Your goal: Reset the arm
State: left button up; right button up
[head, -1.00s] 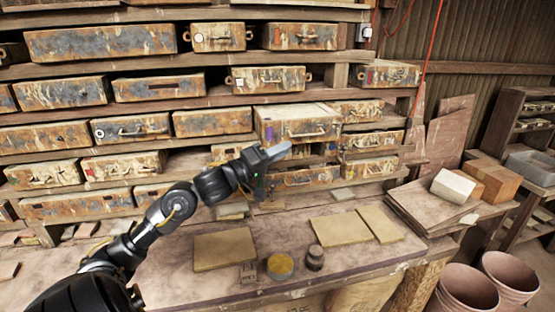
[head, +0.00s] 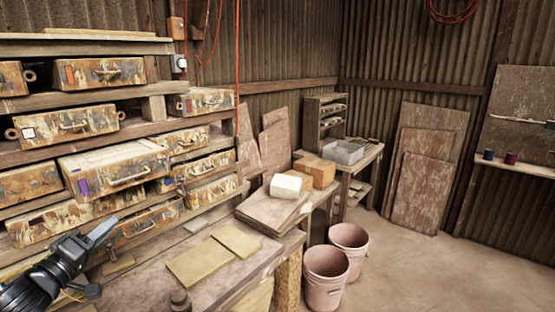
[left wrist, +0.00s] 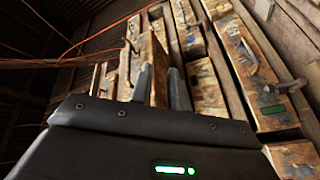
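My left gripper (head: 94,248) is at the lower left of the head view, in front of the lower shelf of worn drawer boxes. In the left wrist view its two fingers (left wrist: 161,84) stand apart with a gap between them, and nothing is held. The rack shows behind the fingers there, steeply tilted. A drawer box (head: 118,170) with a handle sticks out from the rack just above the gripper in the head view. My right gripper is not in view.
Flat tan tiles (head: 200,262) lie on the workbench (head: 222,290). Pink buckets (head: 326,278) stand on the floor. Boards lean on the back wall, and the floor at right is clear.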

pick_arm(q)
jog(key=s+d+f+m+g+y, duration=0.1)
jog(key=s+d+f+g+y, duration=0.15)
jog(key=f, duration=0.55)
jog(key=s+d+f+m+g+y, duration=0.15)
jog(key=s+f, duration=0.25)
jog(key=f, duration=0.4)
jog(key=s+d+f+m+g+y, duration=0.1)
jog(key=s+d+f+g, duration=0.25)
jog(key=f, duration=0.45)
jog(key=s+d+f+m+g+h, duration=0.1)
jog(key=s+d+f+m+g, duration=0.4)
jog(key=s, duration=0.5)
jog(key=s+d+f+m+g+h, duration=0.1)
jog(key=s+d+f+m+g, duration=0.15)
jog(key=s+d+f, duration=0.6)
notch_tip(320, 180, down, 24)
jog(key=s+a+g+b, duration=0.1)
jog(key=s+a+g, duration=0.1)
jog(key=s+a+f+g+b, duration=0.1)
jog(key=s+a+f, duration=0.2)
jog(key=s+f, duration=1.3)
notch_tip(320, 180, down, 2)
jog(key=shift+s, duration=0.25)
